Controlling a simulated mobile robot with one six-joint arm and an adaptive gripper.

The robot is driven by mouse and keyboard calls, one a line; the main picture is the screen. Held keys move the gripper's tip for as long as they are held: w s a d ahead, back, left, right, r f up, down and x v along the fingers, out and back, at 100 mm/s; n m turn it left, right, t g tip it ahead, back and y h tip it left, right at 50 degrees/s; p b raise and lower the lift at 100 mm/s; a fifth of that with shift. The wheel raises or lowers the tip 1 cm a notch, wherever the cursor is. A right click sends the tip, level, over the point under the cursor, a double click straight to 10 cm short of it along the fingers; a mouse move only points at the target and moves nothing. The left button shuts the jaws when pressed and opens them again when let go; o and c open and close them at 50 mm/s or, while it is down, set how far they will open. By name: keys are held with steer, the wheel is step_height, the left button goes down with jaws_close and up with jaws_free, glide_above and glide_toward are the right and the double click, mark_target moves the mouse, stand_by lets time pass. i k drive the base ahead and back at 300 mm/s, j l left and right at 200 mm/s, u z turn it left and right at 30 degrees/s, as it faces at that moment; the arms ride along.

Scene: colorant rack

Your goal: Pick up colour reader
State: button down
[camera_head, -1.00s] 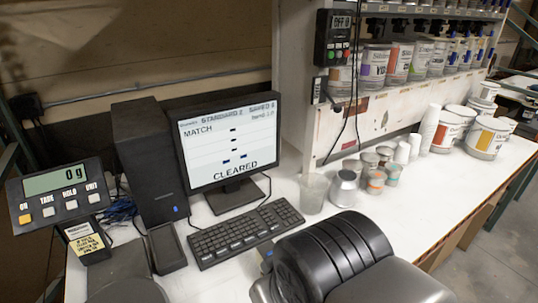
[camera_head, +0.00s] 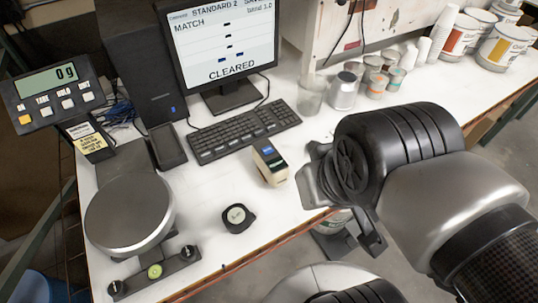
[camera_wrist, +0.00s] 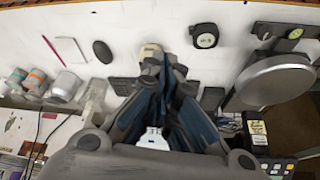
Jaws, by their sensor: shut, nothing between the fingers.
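The colour reader appears to be the small upright beige device with a dark top and small screen (camera_head: 270,163), standing on the white bench right of the tape measure. In the wrist view its pale body (camera_wrist: 150,53) shows just beyond my fingertips, partly covered by them. My gripper (camera_wrist: 168,72) is shut and empty, with its blue-grey fingers together. In the head view my wrist is right of the reader, and the fingertips are hard to make out. I cannot tell the exact gap between fingertips and reader.
A black tape measure (camera_head: 237,217), a round scale pan (camera_head: 128,212) and a keyboard (camera_head: 243,131) surround the reader. A monitor (camera_head: 220,45) stands behind. Cups and cans (camera_head: 343,91) stand at the back right. The bench between reader and tape measure is clear.

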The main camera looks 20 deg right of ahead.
mark_target(273, 166)
steer(key=i+l+u, duration=0.15)
steer(key=u, duration=0.2)
steer(key=i+l+u, duration=0.1)
steer(key=u, duration=0.25)
steer(key=l+u, duration=0.35)
